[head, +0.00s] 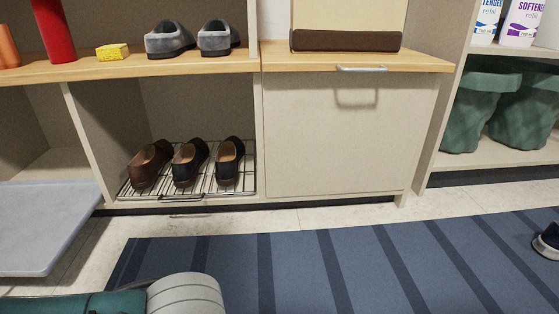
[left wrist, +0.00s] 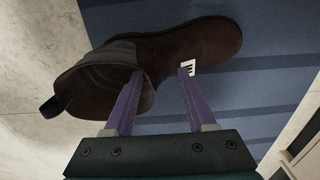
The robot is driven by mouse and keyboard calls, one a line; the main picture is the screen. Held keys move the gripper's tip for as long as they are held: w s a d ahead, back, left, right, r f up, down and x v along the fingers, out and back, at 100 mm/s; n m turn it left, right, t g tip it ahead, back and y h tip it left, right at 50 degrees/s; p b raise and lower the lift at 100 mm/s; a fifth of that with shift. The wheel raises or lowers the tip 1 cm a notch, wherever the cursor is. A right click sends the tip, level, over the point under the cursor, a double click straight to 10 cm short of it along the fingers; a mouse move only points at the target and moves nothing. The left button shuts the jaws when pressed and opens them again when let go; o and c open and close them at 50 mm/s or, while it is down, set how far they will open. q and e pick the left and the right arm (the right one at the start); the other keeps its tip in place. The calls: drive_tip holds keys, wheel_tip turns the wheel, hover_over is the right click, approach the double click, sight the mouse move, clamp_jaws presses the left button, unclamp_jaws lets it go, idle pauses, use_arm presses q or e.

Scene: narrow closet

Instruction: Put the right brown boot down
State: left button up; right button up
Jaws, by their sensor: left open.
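A dark brown boot (left wrist: 190,45) shows in the left wrist view, against the blue striped mat (left wrist: 265,85). Its toe points to the upper right and its shaft opening is at the left, with a dark pull tab. A small white label shows on its side. My left gripper (left wrist: 162,74) is open, with its two purple fingers spread at the boot. One finger overlaps the shaft and the other reaches the side near the label. I cannot tell whether the fingers touch it. The boot is not visible in the head view. My right gripper is not in view.
The mat (head: 300,265) covers the floor before a cabinet. A wire rack (head: 128,190) in it holds a brown shoe (head: 150,163) and two dark shoes. A grey panel (head: 40,225) is at left. A dark shoe (head: 547,243) is at the right edge. The mat's middle is clear.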

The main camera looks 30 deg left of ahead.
use_arm(q)
drive_tip(key=s+d+r+n+t+h+p, duration=0.1)
drive_tip(key=d+r+n+p, duration=0.1)
drive_tip(key=r+p, duration=0.5)
drive_tip(key=s+d+r+n+t+h+p, duration=0.1)
drive_tip(key=d+r+p, duration=0.2)
drive_tip(key=r, duration=0.8)
drive_tip(key=s+a+r+n+t+y, duration=0.1)
drive_tip(key=s+a+r+n, duration=0.1)
drive_tip(key=a+r+n, duration=0.4)
drive_tip(key=a, duration=0.3)
drive_tip(key=shift+s+r+n+t+y, duration=0.25)
drive_tip(key=shift+r+n+t+y, duration=0.05)
drive_tip(key=shift+y, duration=0.1)
